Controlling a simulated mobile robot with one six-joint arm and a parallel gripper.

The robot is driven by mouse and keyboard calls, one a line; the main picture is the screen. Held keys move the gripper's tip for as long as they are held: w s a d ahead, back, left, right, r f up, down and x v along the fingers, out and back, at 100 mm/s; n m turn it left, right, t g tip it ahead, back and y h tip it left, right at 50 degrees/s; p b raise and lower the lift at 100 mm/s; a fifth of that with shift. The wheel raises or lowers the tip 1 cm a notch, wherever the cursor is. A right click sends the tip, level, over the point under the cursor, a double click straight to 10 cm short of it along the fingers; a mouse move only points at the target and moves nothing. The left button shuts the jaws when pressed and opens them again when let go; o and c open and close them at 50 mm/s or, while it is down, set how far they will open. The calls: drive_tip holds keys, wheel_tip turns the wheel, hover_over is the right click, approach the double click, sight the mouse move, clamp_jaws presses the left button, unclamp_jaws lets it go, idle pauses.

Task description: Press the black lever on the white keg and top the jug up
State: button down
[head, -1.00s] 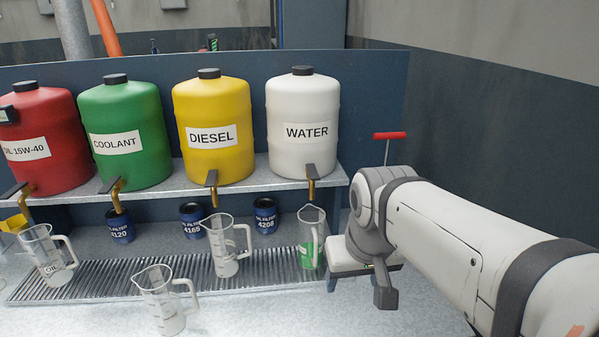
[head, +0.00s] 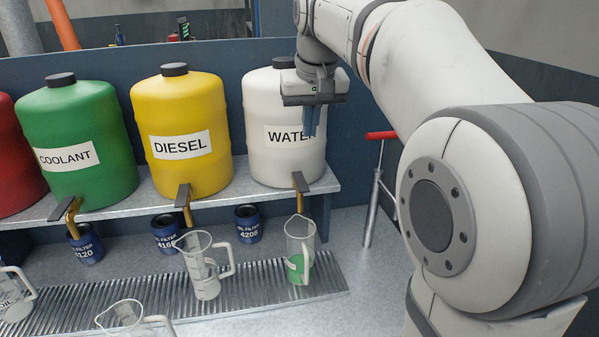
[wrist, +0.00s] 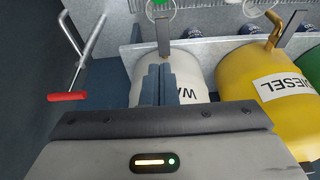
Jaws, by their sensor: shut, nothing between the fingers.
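The white keg (head: 262,120), labelled WATER, stands on the shelf at the right end of the row. Its black lever (head: 301,182) sits on a brass spout at the shelf's front edge. The lever also shows in the wrist view (wrist: 163,37). A clear jug (head: 300,238) with a green patch stands on the drip grate below that spout. My gripper (head: 311,128) is shut and empty, pointing down in front of the keg, above the lever and apart from it. In the wrist view its fingers (wrist: 159,75) lie across the keg. The jug's fill level is unclear.
The yellow DIESEL keg (head: 190,110) and green COOLANT keg (head: 85,125) stand to the left. A red-handled pump (head: 375,185) stands right of the shelf. Another jug (head: 203,268) stands on the grate (head: 255,285). Blue filter cans (head: 247,222) sit under the shelf.

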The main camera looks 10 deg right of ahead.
drive_tip(key=shift+s+a, duration=0.1)
drive_tip(key=p, duration=0.2)
approach(304, 191)
drive_tip(key=x, duration=0.2)
drive_tip(key=w+x, duration=0.1)
drive_tip(key=x, duration=0.4)
drive_tip(key=shift+w+r, duration=0.2)
drive_tip(key=shift+w, duration=0.05)
drive_tip(key=shift+s+f+t+b, duration=0.1)
drive_tip(key=shift+f+t+b, duration=0.4)
drive_tip(key=shift+b, duration=0.75)
drive_tip(key=f+t+b, duration=0.1)
drive_tip(key=b, duration=0.3)
drive_tip(key=f+t+b, duration=0.1)
drive_tip(key=b, duration=0.2)
drive_tip(key=shift+s+b, duration=0.35)
drive_tip(key=shift+b, duration=0.05)
drive_tip(key=shift+r+p, duration=0.25)
drive_tip(key=shift+p, duration=0.1)
